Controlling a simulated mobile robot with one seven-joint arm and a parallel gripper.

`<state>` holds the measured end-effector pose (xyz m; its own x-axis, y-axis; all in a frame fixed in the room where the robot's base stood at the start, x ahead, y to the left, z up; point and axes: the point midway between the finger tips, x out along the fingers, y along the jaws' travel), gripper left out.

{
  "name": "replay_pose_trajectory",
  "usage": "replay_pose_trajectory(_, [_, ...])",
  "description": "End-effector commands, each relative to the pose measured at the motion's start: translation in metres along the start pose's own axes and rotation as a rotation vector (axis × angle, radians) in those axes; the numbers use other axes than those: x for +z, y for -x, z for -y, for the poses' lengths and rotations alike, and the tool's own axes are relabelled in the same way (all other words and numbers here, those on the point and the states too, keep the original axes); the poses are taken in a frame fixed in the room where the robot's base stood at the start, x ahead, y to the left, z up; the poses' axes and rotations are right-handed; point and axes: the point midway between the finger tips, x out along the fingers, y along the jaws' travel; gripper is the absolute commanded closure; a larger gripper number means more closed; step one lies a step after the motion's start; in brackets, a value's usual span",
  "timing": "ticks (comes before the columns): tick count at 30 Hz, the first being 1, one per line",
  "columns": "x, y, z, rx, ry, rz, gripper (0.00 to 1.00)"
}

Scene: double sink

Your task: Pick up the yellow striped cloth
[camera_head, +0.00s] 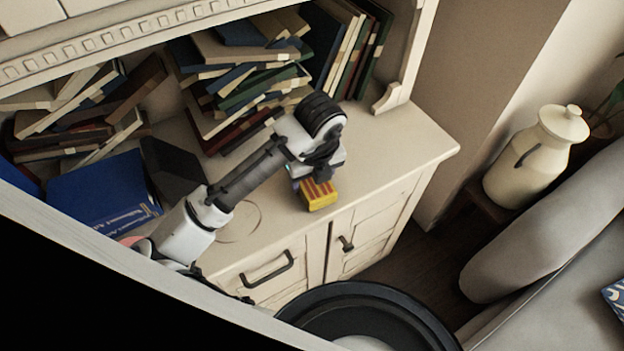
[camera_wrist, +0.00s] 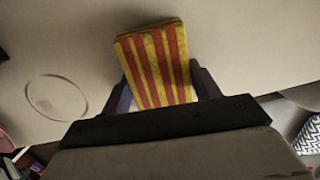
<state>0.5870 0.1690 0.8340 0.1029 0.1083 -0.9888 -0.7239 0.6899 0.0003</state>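The yellow striped cloth (camera_head: 319,196), a folded yellow block with red stripes, shows at the front part of the cabinet top in the head view. It also shows in the wrist view (camera_wrist: 156,65), between the two fingers of my gripper (camera_wrist: 160,82). One finger is close along each side of the cloth. I cannot tell whether both fingers press on it. In the head view my gripper (camera_head: 318,184) is just above and against the cloth, pointing down. The cloth's underside is hidden, so I cannot tell whether it rests on the top.
The cream cabinet top (camera_head: 400,150) is bare to the right of my gripper. Piled books (camera_head: 245,85) fill the shelf behind. A blue book (camera_head: 105,195) lies at left. A white lidded jar (camera_head: 535,160) stands at right beside a grey sofa (camera_head: 550,235).

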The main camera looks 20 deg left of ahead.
Motion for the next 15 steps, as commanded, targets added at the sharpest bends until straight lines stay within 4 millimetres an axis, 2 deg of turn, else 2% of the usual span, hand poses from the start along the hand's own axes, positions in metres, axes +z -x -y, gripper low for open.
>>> replay_pose_trajectory(3, [0.000,0.000,0.000,0.000,0.000,0.000,0.60])
replay_pose_trajectory(11, [0.000,0.002,0.000,0.000,0.000,0.000,0.61])
replay_pose_trajectory(15, [0.002,0.011,0.000,-0.001,0.001,0.002,0.61])
